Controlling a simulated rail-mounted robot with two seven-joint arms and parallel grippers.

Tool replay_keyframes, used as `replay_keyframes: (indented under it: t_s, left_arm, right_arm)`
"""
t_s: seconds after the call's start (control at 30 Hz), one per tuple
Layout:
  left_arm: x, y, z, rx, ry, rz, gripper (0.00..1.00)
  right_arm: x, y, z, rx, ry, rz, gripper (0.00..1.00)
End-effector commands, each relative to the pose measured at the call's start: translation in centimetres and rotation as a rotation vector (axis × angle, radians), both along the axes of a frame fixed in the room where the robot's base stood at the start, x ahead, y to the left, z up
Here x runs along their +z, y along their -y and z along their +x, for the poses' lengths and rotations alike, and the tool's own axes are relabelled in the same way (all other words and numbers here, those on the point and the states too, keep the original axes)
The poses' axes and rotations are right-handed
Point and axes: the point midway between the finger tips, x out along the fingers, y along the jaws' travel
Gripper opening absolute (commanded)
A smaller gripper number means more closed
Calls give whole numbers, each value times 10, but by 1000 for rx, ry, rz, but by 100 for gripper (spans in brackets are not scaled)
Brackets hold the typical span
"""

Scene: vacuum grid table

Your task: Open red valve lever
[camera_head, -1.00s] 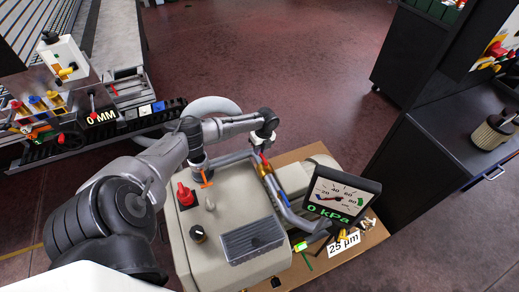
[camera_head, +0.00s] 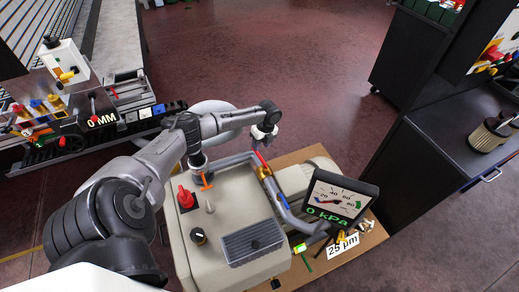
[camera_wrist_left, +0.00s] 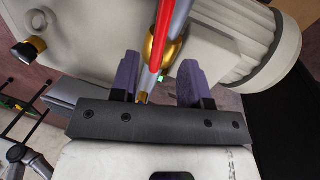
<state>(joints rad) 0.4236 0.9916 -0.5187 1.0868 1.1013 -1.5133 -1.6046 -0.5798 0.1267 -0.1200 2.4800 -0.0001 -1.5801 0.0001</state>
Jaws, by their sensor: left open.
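The red valve lever (camera_head: 261,160) sits on the pipe at the top of the beige pump unit, above a brass fitting (camera_head: 266,170). My left gripper (camera_head: 264,142) is just above and behind the lever in the head view, partly hidden by my own wrist. In the left wrist view, the red lever (camera_wrist_left: 161,35) lies lengthwise over the grey pipe and the brass valve body (camera_wrist_left: 173,50). The two purple-grey fingers of the left gripper (camera_wrist_left: 159,75) are spread, one on each side of the lever line. Whether they touch it cannot be told. My right gripper is not in view.
A gauge display (camera_head: 341,197) reading 0 kPa stands right of the pipe. A dark cabinet (camera_head: 420,160) stands at right. The floor behind is clear.

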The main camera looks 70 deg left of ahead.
Motion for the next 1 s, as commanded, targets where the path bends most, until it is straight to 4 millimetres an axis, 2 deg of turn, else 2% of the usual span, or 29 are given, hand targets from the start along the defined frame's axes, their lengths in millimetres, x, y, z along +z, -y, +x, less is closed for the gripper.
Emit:
replay_keyframes:
  t_s: [0.03, 0.1, 0.4, 0.6, 1.0]
  left_arm:
    - [14, -1, 3, -1, 3, 1, 42]
    - [27, -1, 5, 1, 3, 2, 42]
    - [72, -2, 14, 0, 3, -1, 42]
    - [86, -2, 17, 1, 1, -1, 42]
    - [89, -2, 18, 0, 0, -1, 42]
  right_arm:
    - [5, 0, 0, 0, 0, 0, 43]
    - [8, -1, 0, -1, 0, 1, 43]
    - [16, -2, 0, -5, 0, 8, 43]
    - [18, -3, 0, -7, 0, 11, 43]
    - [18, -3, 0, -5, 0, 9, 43]
